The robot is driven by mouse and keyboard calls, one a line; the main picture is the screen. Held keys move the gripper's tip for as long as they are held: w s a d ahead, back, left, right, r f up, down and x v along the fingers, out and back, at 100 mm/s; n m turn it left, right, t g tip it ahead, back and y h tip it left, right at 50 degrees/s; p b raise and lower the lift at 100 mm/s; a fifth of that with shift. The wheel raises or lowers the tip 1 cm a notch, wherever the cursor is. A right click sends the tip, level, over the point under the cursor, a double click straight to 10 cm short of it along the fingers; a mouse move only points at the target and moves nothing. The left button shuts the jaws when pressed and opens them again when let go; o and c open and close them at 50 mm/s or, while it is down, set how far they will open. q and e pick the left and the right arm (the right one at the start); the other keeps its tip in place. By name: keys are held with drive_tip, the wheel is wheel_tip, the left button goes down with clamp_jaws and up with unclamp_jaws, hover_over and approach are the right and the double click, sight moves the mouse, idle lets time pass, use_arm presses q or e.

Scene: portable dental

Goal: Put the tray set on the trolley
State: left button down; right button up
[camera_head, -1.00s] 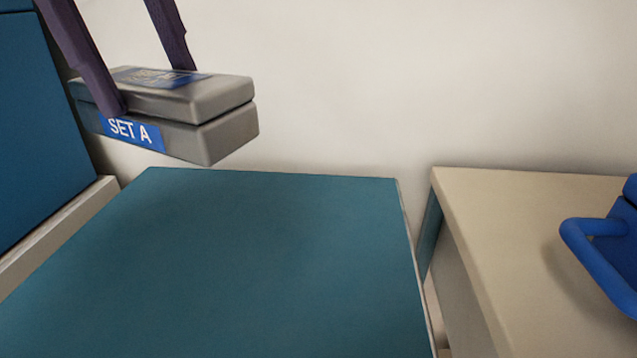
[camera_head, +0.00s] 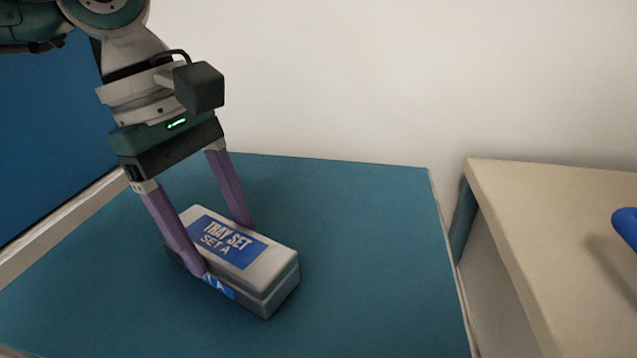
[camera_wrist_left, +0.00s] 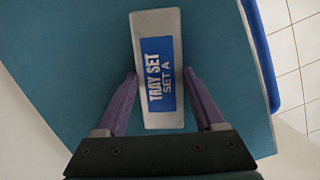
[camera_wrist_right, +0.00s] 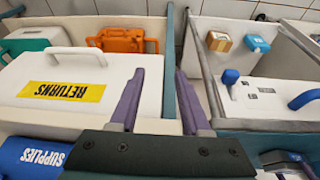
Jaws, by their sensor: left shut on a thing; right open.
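The tray set (camera_head: 275,262) is a grey box with a blue "TRAY SET SET A" label on its lid. My left gripper (camera_head: 228,250) is shut on it, one finger along each long side. The box is low over the teal top (camera_head: 350,240), at or very near its surface; I cannot tell if its full weight rests there. The left wrist view shows the tray set (camera_wrist_left: 156,110) between the purple fingers, over the teal top. My right gripper (camera_wrist_right: 160,72) is open and empty, seen only in the right wrist view.
A beige counter (camera_head: 560,200) stands right of the teal top, across a gap, with a blue handle (camera_head: 627,227) at its edge. The right wrist view shows a white "RETURNS" box (camera_wrist_right: 75,85), a blue "SUPPLIES" box (camera_wrist_right: 30,155) and an orange case (camera_wrist_right: 125,40). The teal top's right side is clear.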

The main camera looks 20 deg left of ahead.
use_arm(q)
drive_tip(key=shift+f, duration=0.15)
unclamp_jaws()
drive_tip(key=p+v, duration=0.1)
drive_tip(key=v, duration=1.1)
drive_tip(key=shift+p, duration=0.35)
drive_tip(key=shift+w+d, duration=0.1)
